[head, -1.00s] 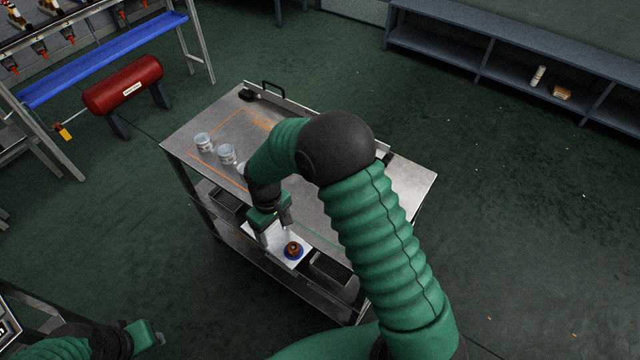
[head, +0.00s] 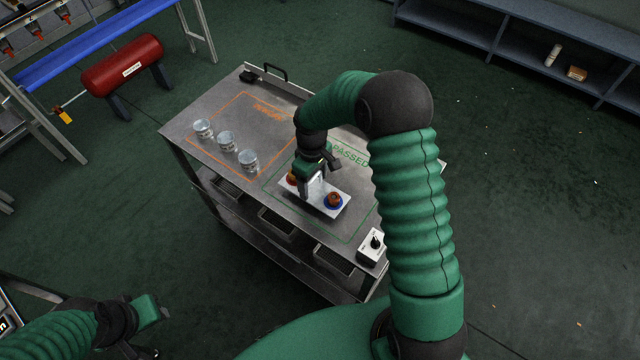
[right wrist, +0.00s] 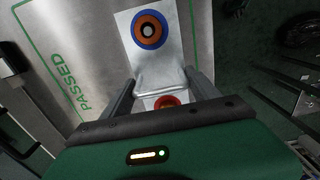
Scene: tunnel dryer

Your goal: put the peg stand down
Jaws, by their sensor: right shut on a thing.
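The peg stand (head: 343,203) is a white plate with an upright middle part and ringed pegs. An orange-and-blue ringed peg (head: 333,200) shows at its near end and a red-orange one at its far end. It is over the green "PASSED" outline (head: 345,152) on the cart top; I cannot tell whether it touches. My right gripper (head: 312,187) is shut on its middle part, which shows between the fingers in the right wrist view (right wrist: 160,75). My left gripper (head: 152,310) is far off at lower left; its jaw gap is unclear.
Several clear jars (head: 226,141) stand in a row by the orange outline, left of the stand. A white box with a black knob (head: 372,247) sits at the cart's near right corner. Bins (head: 277,222) hang below the edge. A black handle (head: 275,71) rises at the far end.

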